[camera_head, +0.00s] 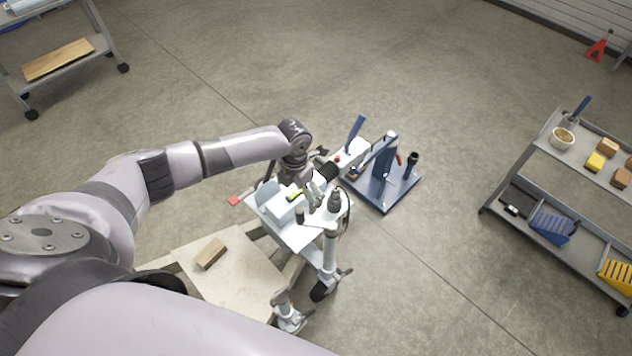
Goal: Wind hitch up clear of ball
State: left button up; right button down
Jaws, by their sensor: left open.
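The white trailer frame (290,232) stands at the centre. A white jack leg (329,252) runs down its near right side to a dark wheel (322,290). The hitch (350,155), a pale block by a blue lever, is at the frame's front, beside a blue stand (388,192). The ball is not clearly visible, and I cannot tell whether the hitch touches it. My left gripper (316,190) is open above the frame, close to the jack top (335,200). I cannot tell whether it touches the jack or its crank. My right gripper is not in view.
A wooden board (230,280) with a wood block (211,253) lies left of the jack. A shelf cart (540,150) with bins stands at right, another cart (85,62) at upper left. A red stand (597,47) is far right. The floor between is clear.

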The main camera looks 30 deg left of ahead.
aim_at(300, 209)
pick_arm(q)
jog(key=f+b, duration=0.2)
jog(key=shift+s+d+f, duration=0.15)
jog(key=shift+s+f, duration=0.05)
jog(key=shift+f, duration=0.2)
notch_tip(300, 209, down, 8)
jog(key=b, duration=0.6)
jog(key=shift+b, duration=0.4)
jog(key=shift+w+r+p, duration=0.1)
jog(key=shift+r+p, duration=0.25)
jog(key=shift+p, duration=0.05)
jog(key=shift+c, duration=0.7)
jog(key=c, duration=1.5)
grip_shut()
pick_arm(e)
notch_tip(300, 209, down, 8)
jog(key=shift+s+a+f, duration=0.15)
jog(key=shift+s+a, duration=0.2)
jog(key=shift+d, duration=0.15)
